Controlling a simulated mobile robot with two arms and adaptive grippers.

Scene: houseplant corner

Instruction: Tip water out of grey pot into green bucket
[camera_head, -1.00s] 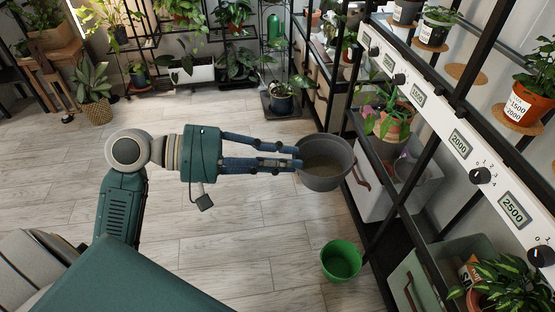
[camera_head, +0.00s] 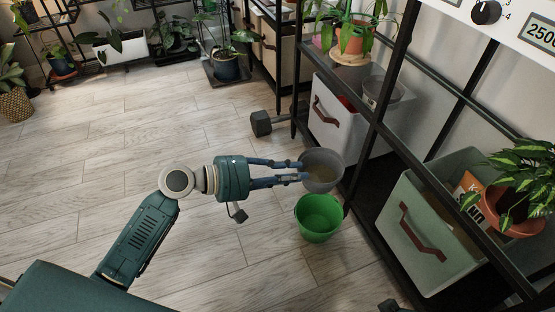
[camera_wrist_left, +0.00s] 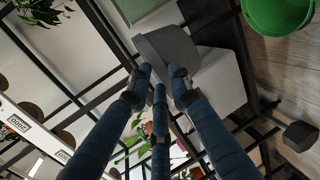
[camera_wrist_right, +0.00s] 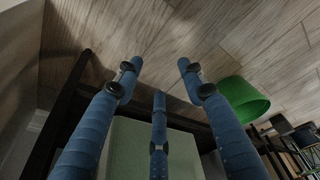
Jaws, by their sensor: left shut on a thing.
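The grey pot (camera_head: 322,187) is held at its left rim by my left gripper (camera_head: 296,171). Brownish water seems to show inside it. The pot also shows at the fingertips in the left wrist view (camera_wrist_left: 168,48). The green bucket (camera_head: 319,236) stands upright on the floor, just in front of the pot in the head view. It shows at the upper right of the left wrist view (camera_wrist_left: 282,24) and at the right of the right wrist view (camera_wrist_right: 248,108). My right gripper (camera_wrist_right: 158,70) is open and empty, with its fingers spread.
A black-framed shelf rack (camera_head: 372,135) runs close along the right. It holds a white crate (camera_head: 335,125), a green crate (camera_head: 425,240) and potted plants. A dark dumbbell (camera_head: 262,122) lies behind the pot. The wooden floor to the left is clear.

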